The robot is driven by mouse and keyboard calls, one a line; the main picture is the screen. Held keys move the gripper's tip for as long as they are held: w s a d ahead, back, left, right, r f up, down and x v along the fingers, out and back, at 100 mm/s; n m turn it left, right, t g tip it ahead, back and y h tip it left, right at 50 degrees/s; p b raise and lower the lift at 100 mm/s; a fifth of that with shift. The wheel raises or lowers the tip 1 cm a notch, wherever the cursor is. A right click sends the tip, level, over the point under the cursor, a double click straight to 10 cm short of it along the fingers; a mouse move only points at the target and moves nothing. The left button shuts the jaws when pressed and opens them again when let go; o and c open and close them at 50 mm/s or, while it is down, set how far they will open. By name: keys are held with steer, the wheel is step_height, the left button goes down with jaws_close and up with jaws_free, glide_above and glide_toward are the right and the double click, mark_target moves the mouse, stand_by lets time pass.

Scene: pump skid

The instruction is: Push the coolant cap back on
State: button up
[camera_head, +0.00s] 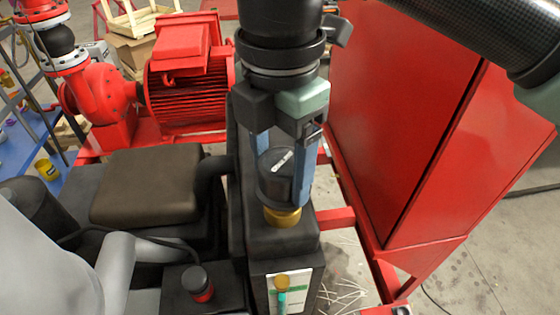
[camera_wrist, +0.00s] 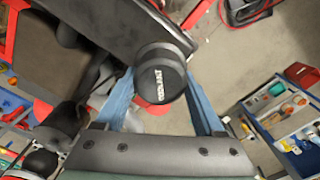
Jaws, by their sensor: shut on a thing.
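The coolant cap (camera_head: 276,178) is black and round, with a white mark on its top. It also shows in the wrist view (camera_wrist: 160,82), with the word COOLANT across its top. My gripper (camera_head: 285,176) points down with its blue fingers shut on either side of the cap. The brass filler neck (camera_head: 283,217) shows directly below the cap, on top of the black tank (camera_head: 285,240). The cap looks upright and in line with the neck. I cannot tell whether it touches or is seated on it, as the cap hides the neck's top.
A tall red cabinet (camera_head: 400,120) stands close on the right. A red motor (camera_head: 190,80) is behind at the left, and a padded brown block (camera_head: 146,186) lies left of the tank. A small black-and-red cap (camera_head: 198,283) sits at the front left.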

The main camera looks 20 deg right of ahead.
steer(key=shift+f+b, duration=0.6)
steer(key=shift+f, duration=0.75)
steer(key=o, duration=1.5)
steer(key=shift+o, duration=0.2)
step_height(320, 180, up, 12)
steer(key=p, duration=0.7)
steer(key=shift+r, duration=0.55)
